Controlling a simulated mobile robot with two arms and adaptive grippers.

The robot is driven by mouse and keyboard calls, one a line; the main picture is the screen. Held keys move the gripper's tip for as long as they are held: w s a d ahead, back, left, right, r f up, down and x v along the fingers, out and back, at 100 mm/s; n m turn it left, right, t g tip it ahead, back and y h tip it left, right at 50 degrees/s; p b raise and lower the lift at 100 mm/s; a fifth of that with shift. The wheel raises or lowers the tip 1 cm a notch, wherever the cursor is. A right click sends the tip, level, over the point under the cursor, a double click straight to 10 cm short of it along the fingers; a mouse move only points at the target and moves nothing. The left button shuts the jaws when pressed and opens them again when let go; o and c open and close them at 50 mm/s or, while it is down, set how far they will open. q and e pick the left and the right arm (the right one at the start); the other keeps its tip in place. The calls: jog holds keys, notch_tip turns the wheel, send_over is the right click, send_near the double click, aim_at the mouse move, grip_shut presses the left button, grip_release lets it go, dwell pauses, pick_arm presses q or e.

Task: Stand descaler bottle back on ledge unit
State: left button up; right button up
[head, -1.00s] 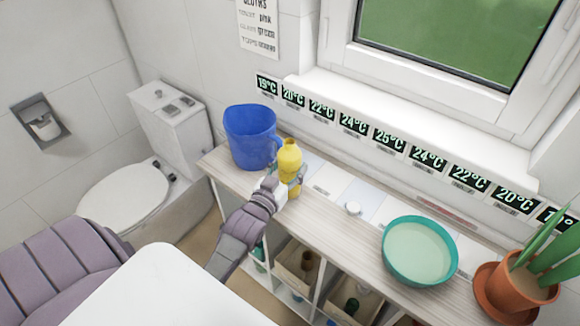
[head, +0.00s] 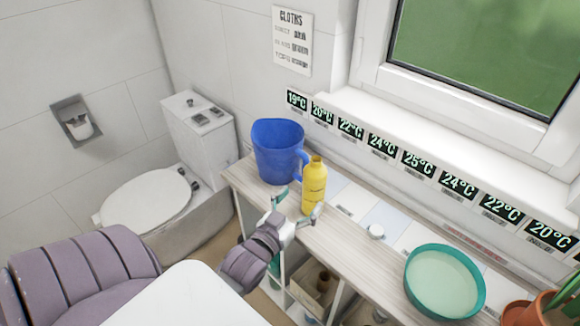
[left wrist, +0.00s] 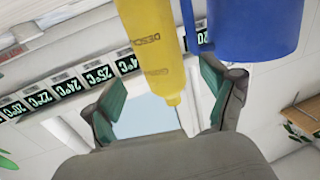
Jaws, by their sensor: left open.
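The yellow descaler bottle (head: 314,187) stands upright on the wooden top of the ledge unit (head: 335,238), just right of the blue jug (head: 278,150). My left gripper (head: 296,208) is open at the near side of the bottle, its fingers spread apart and the bottle clear of the palm. In the left wrist view, the bottle (left wrist: 152,45) shows upside down between and beyond the open fingers (left wrist: 160,105), with lettering on its side. The blue jug (left wrist: 250,25) is beside it there. My right gripper is not seen.
A terracotta plant pot (head: 530,308) is at the far right. Temperature labels (head: 418,163) line the wall behind. A toilet (head: 150,197) stands left.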

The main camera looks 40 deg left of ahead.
pick_arm(q)
jog(key=s, duration=0.5)
jog(key=shift+d+b, duration=0.3)
jog(key=shift+b, duration=0.1)
